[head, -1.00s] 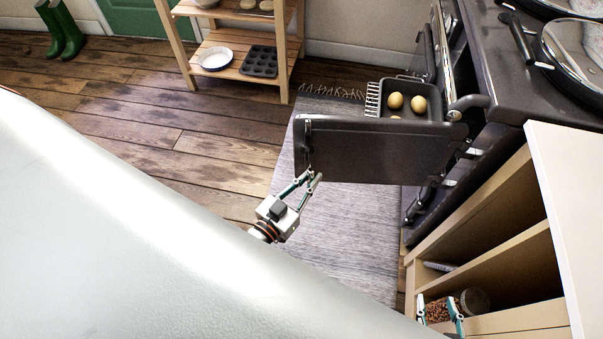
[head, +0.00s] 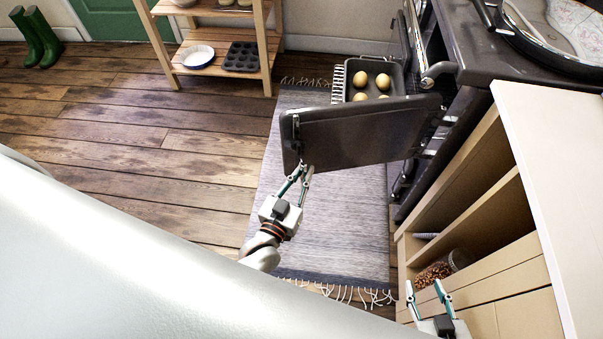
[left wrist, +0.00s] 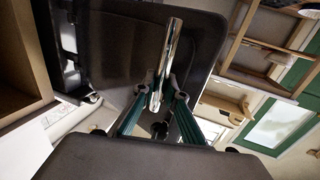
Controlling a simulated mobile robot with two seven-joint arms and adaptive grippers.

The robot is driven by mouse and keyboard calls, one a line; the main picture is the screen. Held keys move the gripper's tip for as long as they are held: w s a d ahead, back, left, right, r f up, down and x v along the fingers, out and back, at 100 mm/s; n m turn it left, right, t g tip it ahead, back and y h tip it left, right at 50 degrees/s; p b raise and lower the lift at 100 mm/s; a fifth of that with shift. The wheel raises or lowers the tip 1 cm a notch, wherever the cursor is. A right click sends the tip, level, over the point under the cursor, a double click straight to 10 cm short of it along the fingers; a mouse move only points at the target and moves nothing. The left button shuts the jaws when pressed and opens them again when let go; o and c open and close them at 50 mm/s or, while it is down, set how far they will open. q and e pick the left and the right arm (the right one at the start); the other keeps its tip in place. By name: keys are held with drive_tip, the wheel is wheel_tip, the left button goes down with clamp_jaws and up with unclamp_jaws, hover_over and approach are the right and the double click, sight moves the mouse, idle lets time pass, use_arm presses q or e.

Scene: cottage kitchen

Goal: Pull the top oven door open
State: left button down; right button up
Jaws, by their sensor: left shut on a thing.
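The top oven door (head: 365,132) is a dark panel. It stands wide open, sticking out leftward from the dark range cooker (head: 468,48). My left gripper (head: 302,172) is at the door's free edge, shut on its handle. In the left wrist view the chrome handle (left wrist: 172,50) lies between the fingers of this gripper (left wrist: 163,98), with the dark door behind. My right gripper (head: 427,292) is at the lower right by the wooden shelf unit. Its fingers are apart with nothing between them.
A roasting tin (head: 396,75) with several round yellowish items sits on a rack behind the door. The shelf unit (head: 480,195) with a jar (head: 437,270) stands at right. A striped rug (head: 335,220) lies below the door. A wooden rack (head: 222,50) stands at the back.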

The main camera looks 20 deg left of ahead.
use_arm(q)
drive_tip(key=shift+w+d+r, duration=0.1)
drive_tip(key=shift+d, duration=0.15)
drive_tip(key=c, duration=2)
unclamp_jaws()
drive_tip(key=shift+c, duration=0.2)
drive_tip(key=shift+a, duration=0.1)
drive_tip(key=shift+s, duration=0.4)
drive_tip(key=s, duration=0.6)
drive_tip(key=shift+s+a, duration=0.2)
drive_tip(key=shift+s, duration=0.15)
